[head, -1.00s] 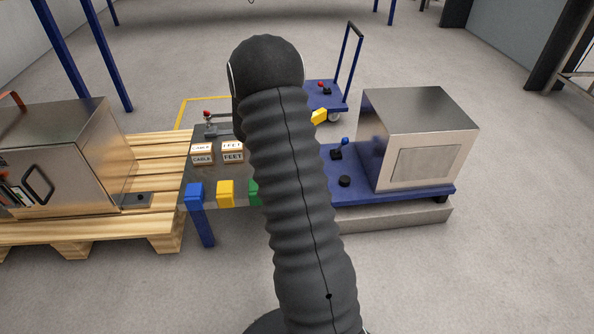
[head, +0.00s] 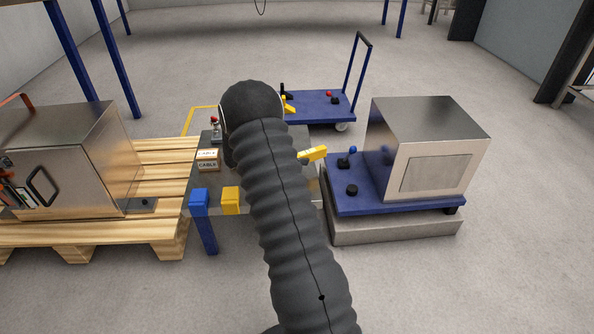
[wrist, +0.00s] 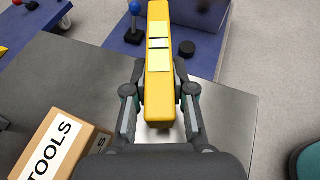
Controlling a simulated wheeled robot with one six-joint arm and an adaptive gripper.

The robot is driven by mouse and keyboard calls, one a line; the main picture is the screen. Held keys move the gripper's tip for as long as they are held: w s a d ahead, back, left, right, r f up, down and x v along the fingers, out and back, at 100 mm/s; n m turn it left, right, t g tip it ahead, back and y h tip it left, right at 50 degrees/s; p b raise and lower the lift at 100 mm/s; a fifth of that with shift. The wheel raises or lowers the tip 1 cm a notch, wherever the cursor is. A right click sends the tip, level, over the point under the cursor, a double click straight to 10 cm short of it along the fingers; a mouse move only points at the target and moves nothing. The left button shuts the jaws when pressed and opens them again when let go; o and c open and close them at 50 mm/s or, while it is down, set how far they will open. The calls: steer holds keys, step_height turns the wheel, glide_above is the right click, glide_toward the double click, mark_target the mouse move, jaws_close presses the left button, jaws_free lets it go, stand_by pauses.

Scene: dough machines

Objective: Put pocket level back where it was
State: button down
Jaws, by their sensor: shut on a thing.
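The pocket level is a yellow bar (wrist: 160,60) with paler panels and dark lines on its upper face. My gripper (wrist: 160,88) is shut on it, one finger on each side, with the bar pointing away from the wrist. In the head view the yellow level (head: 314,153) shows just right of my arm, above the right part of the grey table (head: 267,206). My arm hides the fingers in that view. In the wrist view the level's near end is over the table's shiny metal surface.
A TOOLS box (wrist: 60,145) stands left of the gripper. A CABLE box (head: 208,161), blue bin (head: 199,202) and yellow bin (head: 231,200) are left of my arm. A blue platform (head: 378,202) carries a steel machine (head: 425,150). A blue cart (head: 318,106) stands behind.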

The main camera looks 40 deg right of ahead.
steer(key=shift+w+a+f, duration=0.15)
steer(key=shift+a+f, duration=0.15)
steer(key=shift+f, duration=0.05)
steer(key=shift+f+b, duration=0.35)
steer(key=shift+f, duration=1.5)
steer(key=shift+f, duration=0.15)
steer(key=c, duration=1)
jaws_free()
